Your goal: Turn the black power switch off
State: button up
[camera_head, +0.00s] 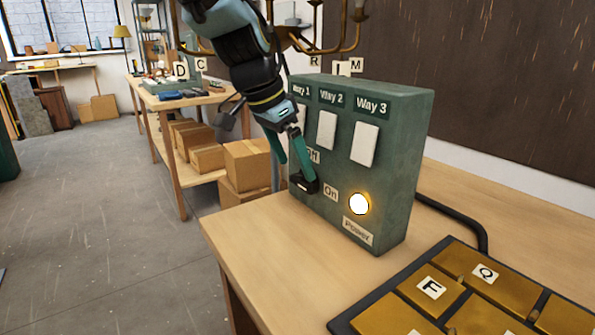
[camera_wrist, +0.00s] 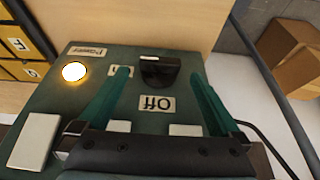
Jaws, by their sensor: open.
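The black power switch (camera_head: 303,184) sits low on the front of a green control box (camera_head: 408,130). In the wrist view the switch (camera_wrist: 160,70) lies between my two green fingertips, with a gap visible to each side. My gripper (camera_head: 297,171) is open at the box front, and its near finger reaches down to the switch. The "Off" label (camera_wrist: 157,104) and the "On" label (camera_wrist: 120,71) are beside the switch; a finger partly covers "On". The round power lamp (camera_head: 359,203) glows.
White switches (camera_head: 364,144) marked Way 1 to 3 are above on the box. A tray of brass letter blocks (camera_head: 433,289) is at the front right. A black cable (camera_head: 462,213) runs behind. Cardboard boxes (camera_head: 247,165) stand at the left, beyond the wooden bench edge.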

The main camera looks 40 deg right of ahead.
aim_at(300, 179)
jog(key=shift+x, duration=1.7)
jog(key=c, duration=1.2)
jog(key=shift+c, duration=0.2)
